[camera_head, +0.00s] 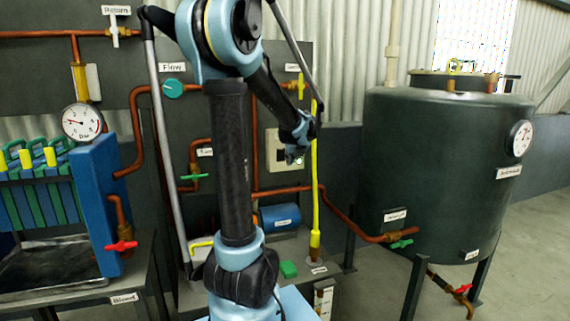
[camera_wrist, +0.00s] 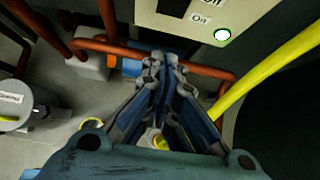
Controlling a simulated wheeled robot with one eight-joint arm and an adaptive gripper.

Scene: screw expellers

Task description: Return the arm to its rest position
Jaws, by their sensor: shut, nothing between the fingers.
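My arm (camera_head: 232,165) stands upright in the middle of the head view, bent at the top, with its forearm reaching down to the right. My gripper (camera_head: 296,158) hangs in front of the grey control box on the back panel. In the wrist view my gripper (camera_wrist: 162,62) has its fingers together with nothing between them. The control box (camera_wrist: 205,18) with its "Off" label and lit green button is just beyond the fingertips. I cannot tell the exact gap between them.
A yellow pipe (camera_head: 315,170) runs upright right beside my gripper. Copper pipes (camera_head: 335,208) cross the panel. A large green tank (camera_head: 440,165) stands at right. A blue filter press (camera_head: 95,200) with a gauge stands at left. Open floor lies at far right.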

